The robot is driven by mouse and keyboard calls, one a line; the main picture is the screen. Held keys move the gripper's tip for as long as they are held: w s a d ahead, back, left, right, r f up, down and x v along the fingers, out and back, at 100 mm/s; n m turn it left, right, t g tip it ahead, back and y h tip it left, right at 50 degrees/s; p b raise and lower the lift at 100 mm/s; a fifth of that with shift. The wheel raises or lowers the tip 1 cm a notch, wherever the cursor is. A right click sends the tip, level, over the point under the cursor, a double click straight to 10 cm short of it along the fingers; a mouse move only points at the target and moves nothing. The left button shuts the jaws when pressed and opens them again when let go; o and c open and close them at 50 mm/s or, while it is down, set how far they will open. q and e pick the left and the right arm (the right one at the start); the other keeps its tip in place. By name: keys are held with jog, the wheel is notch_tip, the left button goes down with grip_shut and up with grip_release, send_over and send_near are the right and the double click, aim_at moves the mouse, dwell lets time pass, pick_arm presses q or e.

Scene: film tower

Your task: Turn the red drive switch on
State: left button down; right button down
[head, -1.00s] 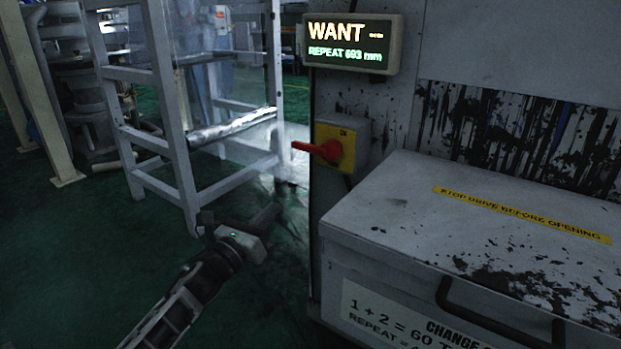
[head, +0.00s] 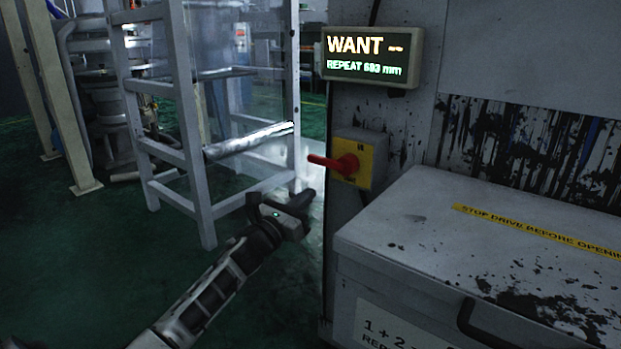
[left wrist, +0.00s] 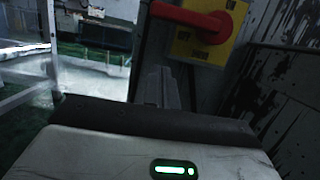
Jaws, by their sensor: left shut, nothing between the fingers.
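The red drive switch (head: 346,165) has a red handle on a yellow plate, on a grey box on the machine's front. Its handle points left, roughly level. In the left wrist view the red handle (left wrist: 188,17) lies across the top, on the yellow plate (left wrist: 205,45). My left gripper (head: 306,196) is shut and empty, below and left of the handle, apart from it. In the left wrist view its fingers (left wrist: 162,88) show just below the handle. My right gripper is not in view.
A lit sign (head: 368,57) reading WANT and REPEAT 693 mm hangs above the switch. A grey cabinet (head: 400,235) with a yellow warning strip stands to the right. A pale frame (head: 190,120) with a roller stands at left, with green floor in front.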

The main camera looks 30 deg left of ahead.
aim_at(332, 162)
pick_arm(q)
jog(key=r, duration=0.1)
jog(key=w+r, duration=0.1)
jog(key=r, duration=0.1)
jog(key=w+r+p, duration=0.1)
jog(key=shift+r, duration=0.25)
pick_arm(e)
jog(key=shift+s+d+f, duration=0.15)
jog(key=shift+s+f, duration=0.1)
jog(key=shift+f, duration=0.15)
pick_arm(q)
jog(key=shift+d, duration=0.1)
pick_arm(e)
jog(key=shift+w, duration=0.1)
